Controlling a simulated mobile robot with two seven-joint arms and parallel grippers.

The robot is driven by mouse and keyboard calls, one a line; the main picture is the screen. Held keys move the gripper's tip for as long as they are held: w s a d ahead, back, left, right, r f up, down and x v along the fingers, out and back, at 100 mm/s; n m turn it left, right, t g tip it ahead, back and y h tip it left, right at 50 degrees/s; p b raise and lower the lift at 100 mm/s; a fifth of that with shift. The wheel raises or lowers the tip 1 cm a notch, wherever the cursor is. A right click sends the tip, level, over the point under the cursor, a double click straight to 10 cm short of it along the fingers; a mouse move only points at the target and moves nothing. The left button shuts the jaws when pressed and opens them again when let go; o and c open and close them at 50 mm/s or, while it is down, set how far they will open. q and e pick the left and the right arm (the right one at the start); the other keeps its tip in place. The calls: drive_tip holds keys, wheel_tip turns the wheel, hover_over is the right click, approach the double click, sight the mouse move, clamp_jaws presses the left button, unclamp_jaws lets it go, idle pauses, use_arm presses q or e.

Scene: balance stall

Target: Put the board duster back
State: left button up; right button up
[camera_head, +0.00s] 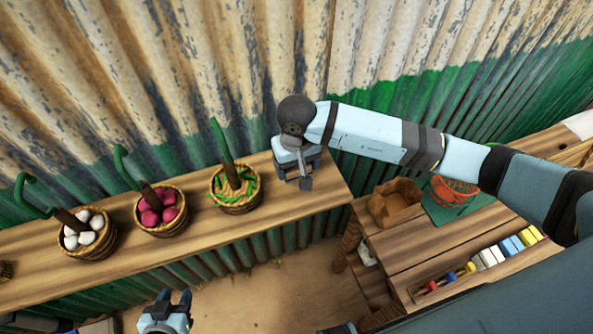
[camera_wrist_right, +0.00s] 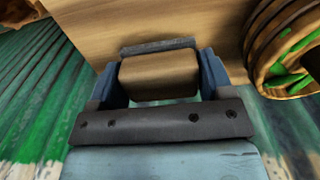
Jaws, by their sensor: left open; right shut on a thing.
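The board duster (camera_wrist_right: 158,78) is a brown wooden block with a grey strip along its far side, in the right wrist view. My right gripper (camera_head: 301,174) is shut on it, with a blue finger at each end of the block. In the head view this gripper is at the right end of the wooden shelf (camera_head: 120,258), right of the basket of green pods. The duster is mostly hidden there by the gripper, and I cannot tell whether it touches the shelf. My left gripper (camera_head: 166,308) is open and empty, low in front of the shelf.
On the shelf stand baskets of white (camera_head: 88,246), magenta (camera_head: 160,221) and green produce (camera_head: 236,199), with green hooked handles. The green-pod basket (camera_wrist_right: 285,50) is close to my right gripper. A corrugated wall stands behind.

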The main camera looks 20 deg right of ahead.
sight(296, 175)
wheel_tip(296, 175, down, 4)
drive_tip(key=shift+r+p, duration=0.1)
drive_tip(key=shift+p, duration=0.3)
drive_tip(key=shift+f+b, duration=0.2)
drive_tip(key=shift+b, duration=0.15)
drive_tip(key=o, duration=0.9)
drive_tip(key=shift+r, duration=0.1)
drive_tip(key=shift+r, duration=0.1)
